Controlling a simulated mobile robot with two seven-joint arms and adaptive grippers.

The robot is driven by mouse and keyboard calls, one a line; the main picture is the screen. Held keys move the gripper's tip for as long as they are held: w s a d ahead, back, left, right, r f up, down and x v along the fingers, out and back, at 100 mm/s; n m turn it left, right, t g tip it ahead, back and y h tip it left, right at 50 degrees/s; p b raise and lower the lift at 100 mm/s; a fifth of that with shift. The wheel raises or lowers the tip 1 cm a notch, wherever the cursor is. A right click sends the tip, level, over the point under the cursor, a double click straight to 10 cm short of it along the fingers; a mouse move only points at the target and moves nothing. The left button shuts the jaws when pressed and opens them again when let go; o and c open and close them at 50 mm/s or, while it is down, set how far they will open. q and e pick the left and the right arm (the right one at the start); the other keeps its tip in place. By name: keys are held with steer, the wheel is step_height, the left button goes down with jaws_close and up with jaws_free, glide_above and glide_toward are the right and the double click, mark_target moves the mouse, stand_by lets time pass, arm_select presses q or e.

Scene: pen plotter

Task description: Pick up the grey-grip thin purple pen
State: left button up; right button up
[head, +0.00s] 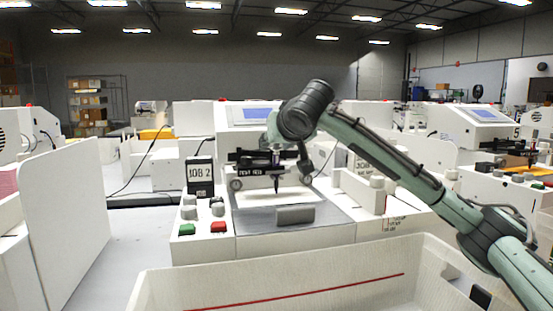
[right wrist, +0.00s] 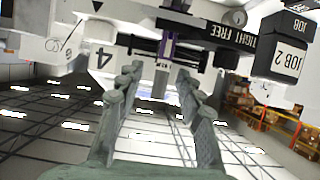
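The thin purple pen (right wrist: 168,47) stands in the pen holder of the plotter (head: 262,160). In the head view it is a small dark upright shape (head: 276,157) above the plotter bed, its colour hard to make out. My right gripper (right wrist: 158,74) is open, its two fingers apart on either side of the pen's line, with the pen beyond the fingertips. Contact between fingers and pen cannot be seen. In the head view my right gripper (head: 288,146) is at the carriage, partly hidden by its own wrist. My left gripper is not in view.
A "TIGHT FREE" label (right wrist: 207,31) and a "JOB 2" sign (head: 200,177) are close by. Green (head: 187,230) and red (head: 218,227) buttons sit at the plotter's front left. A white bin (head: 390,275) stands in front. Other plotters stand right and behind.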

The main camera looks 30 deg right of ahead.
steer(key=shift+w+f, duration=0.1)
steer(key=shift+w, duration=0.1)
jaws_close()
